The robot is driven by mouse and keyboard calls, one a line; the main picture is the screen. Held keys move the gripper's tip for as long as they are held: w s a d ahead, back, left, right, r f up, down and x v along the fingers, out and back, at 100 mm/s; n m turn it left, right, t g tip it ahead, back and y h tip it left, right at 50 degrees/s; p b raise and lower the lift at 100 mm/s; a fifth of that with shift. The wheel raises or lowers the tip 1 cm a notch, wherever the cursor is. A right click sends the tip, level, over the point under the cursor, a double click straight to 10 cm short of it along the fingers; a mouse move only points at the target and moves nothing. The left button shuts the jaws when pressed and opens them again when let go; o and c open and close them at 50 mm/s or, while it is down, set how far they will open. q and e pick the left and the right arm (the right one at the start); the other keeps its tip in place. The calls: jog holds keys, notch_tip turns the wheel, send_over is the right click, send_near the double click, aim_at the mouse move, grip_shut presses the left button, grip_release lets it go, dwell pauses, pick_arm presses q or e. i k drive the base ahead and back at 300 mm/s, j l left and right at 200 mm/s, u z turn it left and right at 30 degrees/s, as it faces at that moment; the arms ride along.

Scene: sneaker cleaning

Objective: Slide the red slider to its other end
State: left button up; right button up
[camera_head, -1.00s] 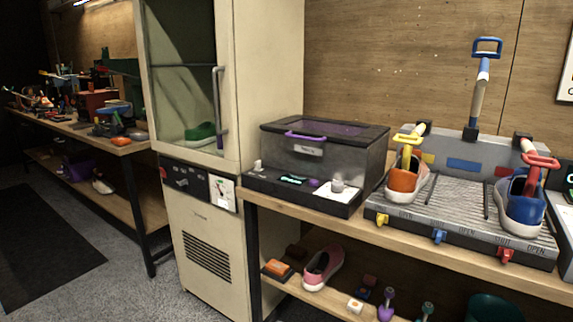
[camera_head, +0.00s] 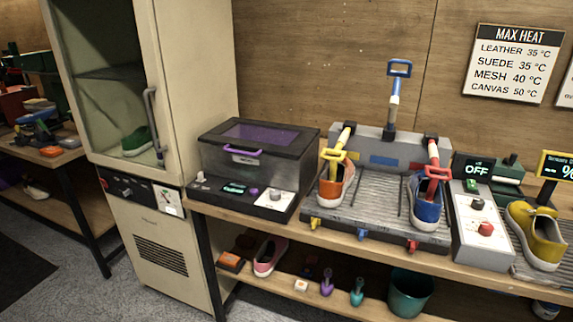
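The red slider (camera_head: 412,246) is a small knob on the front edge of the grey clamp rack (camera_head: 330,225), at its right part. A blue slider (camera_head: 362,235) and a yellow slider (camera_head: 315,223) sit on the same edge to its left. The lettering along that edge is too small to read now. Neither of my grippers is in view.
A yellow-handled clamp (camera_head: 335,155) is down at an orange sneaker (camera_head: 332,190); a blue-handled clamp (camera_head: 397,80) stands upright. A control box (camera_head: 477,240) and yellow shoe (camera_head: 540,237) are to the right, a dark lidded box (camera_head: 250,165) to the left. The wooden shelf (camera_head: 330,300) below holds small items.

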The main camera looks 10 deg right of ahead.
aim_at(413, 245)
jog(key=z, duration=0.35)
jog(key=k+l+z, duration=0.1)
jog(key=z, duration=0.3)
jog(key=k+l+z, duration=0.1)
jog(key=z, duration=0.25)
